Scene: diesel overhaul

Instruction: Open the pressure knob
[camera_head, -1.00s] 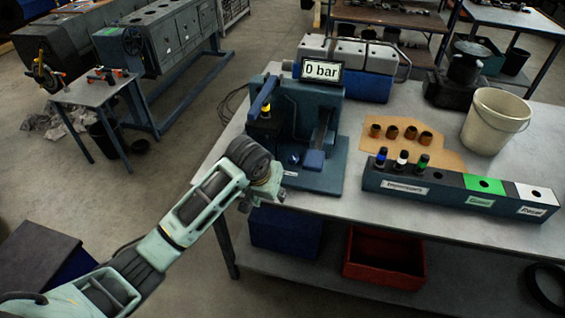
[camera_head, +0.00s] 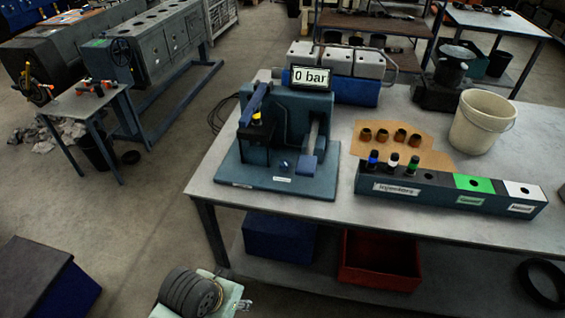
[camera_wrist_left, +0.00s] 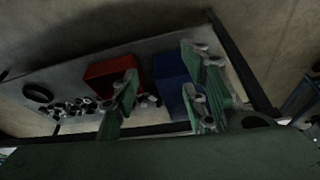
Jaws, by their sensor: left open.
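The blue test stand (camera_head: 290,125) stands on the near left part of the bench, with a display (camera_head: 311,77) reading 0 bar. A small blue knob (camera_head: 284,166) sits on the front of its base plate, above a small white label; I cannot tell its turn position. My left wrist shows at the bottom edge of the head view, below and in front of the bench, well apart from the stand. In the left wrist view my left gripper (camera_wrist_left: 163,68) is open, its green fingers spread and empty. The knob is not visible there. My right gripper is not in view.
An injector rack (camera_head: 450,190) stands right of the stand, with a white bucket (camera_head: 482,122) behind it. The bench's front edge (camera_head: 260,203) lies between my wrist and the stand. Below are a blue bin (camera_head: 278,238) and a red bin (camera_head: 380,262) on the shelf.

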